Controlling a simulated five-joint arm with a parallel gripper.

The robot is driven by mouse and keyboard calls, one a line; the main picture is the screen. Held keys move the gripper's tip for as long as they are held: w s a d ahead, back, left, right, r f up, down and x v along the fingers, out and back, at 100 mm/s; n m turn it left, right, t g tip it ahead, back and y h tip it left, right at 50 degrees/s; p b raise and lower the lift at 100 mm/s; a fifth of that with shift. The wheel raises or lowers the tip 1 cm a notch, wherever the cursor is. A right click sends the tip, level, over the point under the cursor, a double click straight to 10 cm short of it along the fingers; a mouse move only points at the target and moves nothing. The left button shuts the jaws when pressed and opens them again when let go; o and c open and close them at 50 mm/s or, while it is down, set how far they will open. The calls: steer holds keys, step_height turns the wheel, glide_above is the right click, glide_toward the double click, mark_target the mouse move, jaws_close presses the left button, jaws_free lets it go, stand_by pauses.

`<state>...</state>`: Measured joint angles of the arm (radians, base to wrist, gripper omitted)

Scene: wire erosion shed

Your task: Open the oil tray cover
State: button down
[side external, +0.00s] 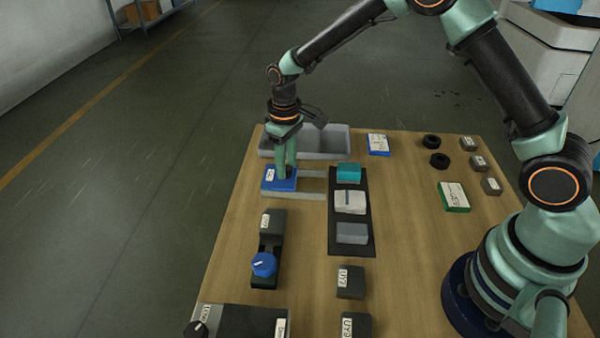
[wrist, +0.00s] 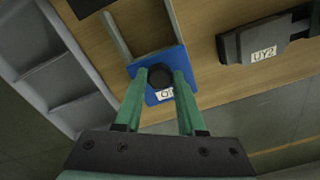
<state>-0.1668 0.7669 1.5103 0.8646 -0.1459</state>
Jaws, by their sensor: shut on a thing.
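The oil tray cover (side external: 270,183) is a small blue plate with a white label that reads "OI" in part. It sits at the left end of two pale parallel rails (side external: 312,196), with bare wood between them to its right. In the wrist view the blue cover (wrist: 137,68) has a round black knob (wrist: 160,72) on top. My gripper (side external: 286,174) points down over the cover. Its green fingers (wrist: 160,78) are shut on the knob, one on each side. In the side view the fingers hide the knob.
A grey divided tray (side external: 335,141) stands just behind the rails. A black mat (side external: 364,215) with several blocks lies to the right. In front is a dark fixture (side external: 270,243) with a blue knob (side external: 264,264). The table's left edge is close to the cover.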

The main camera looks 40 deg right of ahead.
stand_by(0.8)
steer(key=s+d, duration=0.5)
stand_by(0.4)
steer(key=c, duration=0.5)
jaws_free()
step_height(320, 180, up, 12)
steer(key=shift+r, duration=0.1)
